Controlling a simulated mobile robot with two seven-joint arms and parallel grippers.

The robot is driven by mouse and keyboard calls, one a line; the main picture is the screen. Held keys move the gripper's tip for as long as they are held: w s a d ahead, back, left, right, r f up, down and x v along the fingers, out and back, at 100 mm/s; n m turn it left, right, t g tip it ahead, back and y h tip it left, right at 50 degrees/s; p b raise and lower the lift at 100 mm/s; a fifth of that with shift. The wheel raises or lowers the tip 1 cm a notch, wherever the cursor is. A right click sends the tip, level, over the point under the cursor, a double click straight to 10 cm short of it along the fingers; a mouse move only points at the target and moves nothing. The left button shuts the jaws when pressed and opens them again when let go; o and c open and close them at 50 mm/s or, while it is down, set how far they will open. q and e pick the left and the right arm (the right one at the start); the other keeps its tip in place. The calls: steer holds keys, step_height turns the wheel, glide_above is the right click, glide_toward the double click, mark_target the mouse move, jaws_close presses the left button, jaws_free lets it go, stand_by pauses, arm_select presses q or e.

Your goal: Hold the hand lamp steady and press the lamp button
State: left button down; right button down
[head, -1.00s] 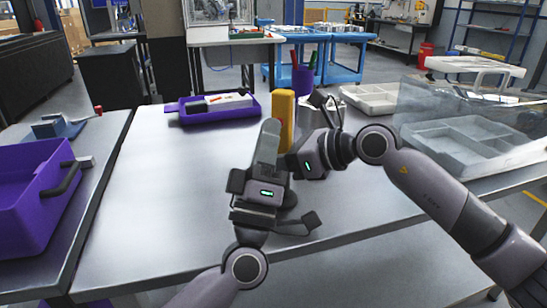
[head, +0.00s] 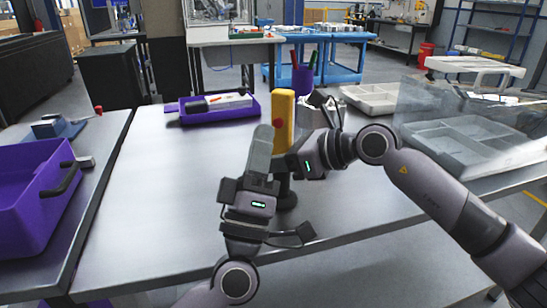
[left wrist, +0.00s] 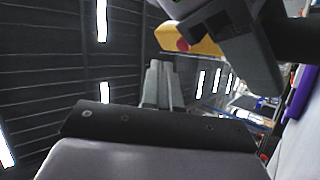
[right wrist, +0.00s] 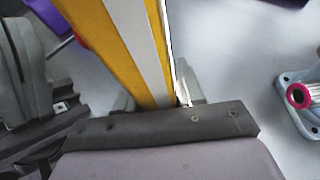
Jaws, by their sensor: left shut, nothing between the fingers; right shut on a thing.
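The hand lamp (head: 284,108) is a yellow upright body with a red button (head: 278,122) on its near face. Its lower part is dark and largely hidden behind my grippers. My right gripper (head: 290,163) is shut on the lamp from the right; the yellow body (right wrist: 130,45) also fills the upper middle of the right wrist view. My left gripper (head: 264,132) is shut and empty, its fingertips pointing up, just left of and near the button. In the left wrist view the left fingers (left wrist: 160,75) appear apart from the lamp (left wrist: 190,38) and the red button (left wrist: 183,45).
A purple tray (head: 180,119) with parts lies at the back of the table (head: 165,190). A purple bin (head: 25,215) stands on the left. Pale divided trays (head: 370,97) are at back right, beside a clear panel.

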arm_select(q)
steer(key=s, duration=0.1)
steer(key=s+a, duration=0.2)
steer(key=s, duration=0.1)
steer(key=shift+s, duration=0.1)
stand_by(0.3)
arm_select(e)
steer(key=c, duration=0.6)
jaws_free()
